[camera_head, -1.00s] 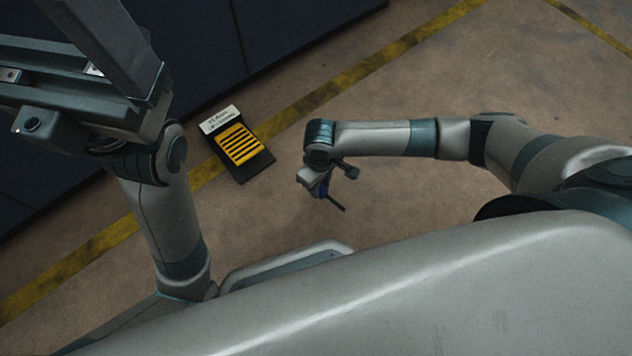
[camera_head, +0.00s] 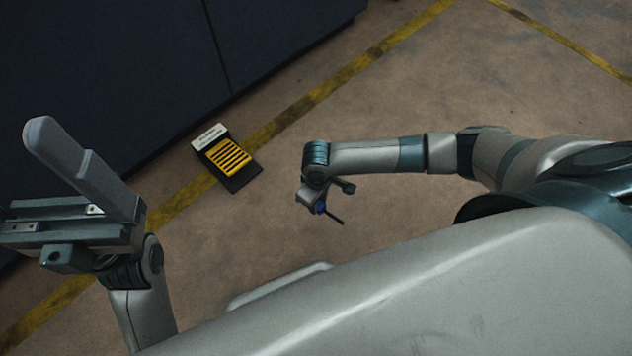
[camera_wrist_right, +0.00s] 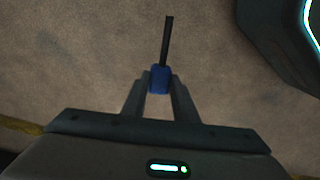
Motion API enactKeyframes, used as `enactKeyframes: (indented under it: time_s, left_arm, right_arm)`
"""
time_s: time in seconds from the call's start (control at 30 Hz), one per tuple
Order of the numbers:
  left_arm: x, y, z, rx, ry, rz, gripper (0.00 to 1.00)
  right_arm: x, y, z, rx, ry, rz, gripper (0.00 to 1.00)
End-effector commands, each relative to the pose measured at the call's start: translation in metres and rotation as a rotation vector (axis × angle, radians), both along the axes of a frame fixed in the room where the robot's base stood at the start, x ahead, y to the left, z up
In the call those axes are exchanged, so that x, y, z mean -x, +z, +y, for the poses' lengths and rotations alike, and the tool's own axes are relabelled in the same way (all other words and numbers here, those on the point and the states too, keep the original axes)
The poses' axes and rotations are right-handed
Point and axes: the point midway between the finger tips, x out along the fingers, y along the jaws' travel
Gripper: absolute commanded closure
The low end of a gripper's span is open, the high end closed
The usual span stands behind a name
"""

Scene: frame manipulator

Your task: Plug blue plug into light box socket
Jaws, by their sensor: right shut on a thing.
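The blue plug (camera_wrist_right: 159,79) is in the right wrist view, between the fingertips of my right gripper (camera_wrist_right: 158,88), which is shut on it. A thin black stem points away from the plug. In the head view the plug (camera_head: 320,208) is small and partly hidden by my right gripper (camera_head: 318,200), which is held above the floor with the stem pointing down-right. My left gripper (camera_head: 85,170) is at the left of the head view, far from the plug; its finger gap cannot be made out. I cannot identify a light box socket in these frames.
A large dark panelled block (camera_head: 120,80) fills the upper left. A black floor plate with yellow stripes and a white label (camera_head: 228,158) lies by the yellow floor line (camera_head: 300,108). Brown floor around my right gripper is clear. A dark body with a glowing edge (camera_wrist_right: 280,40) shows in the wrist view.

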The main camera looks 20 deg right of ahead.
Motion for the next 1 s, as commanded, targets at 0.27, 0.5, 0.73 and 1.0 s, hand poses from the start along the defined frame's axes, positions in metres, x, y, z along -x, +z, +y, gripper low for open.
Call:
enactKeyframes:
  time_s: [0.27,0.5,0.73,1.0]
  left_arm:
    - [0.0,-0.001,0.0,0.0,0.001,0.001,0.0]
    - [0.0,0.0,0.0,0.0,0.0,0.001,0.0]
    - [0.0,0.0,0.0,0.0,0.0,0.001,0.0]
    - [0.0,0.0,0.0,-0.001,0.0,0.0,0.0]
  right_arm:
    - [0.0,0.0,0.0,0.0,0.0,0.0,0.94]
    - [0.0,0.0,0.0,0.0,0.0,0.0,0.94]
    - [-0.013,0.016,0.0,-0.003,-0.03,-0.003,0.94]
    - [-0.061,0.089,0.002,-0.017,-0.157,-0.002,0.94]
